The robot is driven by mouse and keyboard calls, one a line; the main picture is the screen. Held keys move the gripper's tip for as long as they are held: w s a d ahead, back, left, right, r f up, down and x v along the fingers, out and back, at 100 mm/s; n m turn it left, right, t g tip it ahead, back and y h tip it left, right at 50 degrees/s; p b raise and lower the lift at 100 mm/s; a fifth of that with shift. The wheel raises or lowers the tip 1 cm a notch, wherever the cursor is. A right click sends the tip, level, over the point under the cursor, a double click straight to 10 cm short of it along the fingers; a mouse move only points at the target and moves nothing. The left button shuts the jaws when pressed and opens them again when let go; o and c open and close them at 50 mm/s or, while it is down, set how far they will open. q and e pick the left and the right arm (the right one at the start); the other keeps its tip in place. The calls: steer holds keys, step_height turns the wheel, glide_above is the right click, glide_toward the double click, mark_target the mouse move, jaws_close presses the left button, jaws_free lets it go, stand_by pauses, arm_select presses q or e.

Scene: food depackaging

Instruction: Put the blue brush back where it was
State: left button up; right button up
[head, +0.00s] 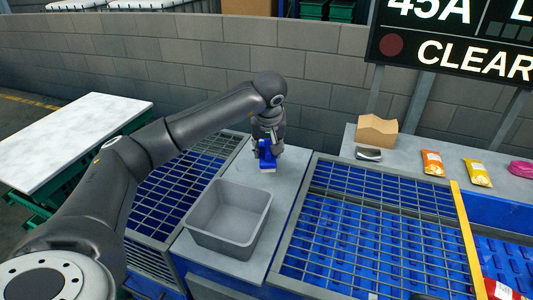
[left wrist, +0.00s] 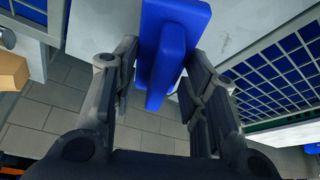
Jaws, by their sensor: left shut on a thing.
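The blue brush (head: 266,160) is at the far end of the grey counter (head: 285,187) in the head view, with a pale strip along its lower edge. My left gripper (head: 267,141) is above it and shut on it. In the left wrist view the brush (left wrist: 172,35) sits between the two fingers of the left gripper (left wrist: 158,78). I cannot tell whether the brush touches the counter or hangs just above it. My right gripper is not in view.
A grey open bin (head: 213,241) stands on the near part of the counter. Blue grated bays (head: 365,232) lie to either side. A back shelf holds a cardboard box (head: 377,130), a dark-and-silver object (head: 368,153), an orange packet (head: 433,163) and a yellow packet (head: 477,172). A block wall is behind.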

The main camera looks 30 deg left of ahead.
arm_select(q)
steer(key=shift+w+a+f, duration=0.15)
steer(key=shift+f, duration=0.15)
steer(key=x, duration=0.1)
steer(key=p+x, duration=0.1)
steer(key=shift+f, duration=0.45)
steer(key=shift+f+p, duration=0.3)
steer(key=shift+p, duration=0.05)
steer(key=shift+f, duration=0.1)
steer(key=shift+f, duration=0.1)
steer(key=o, duration=1)
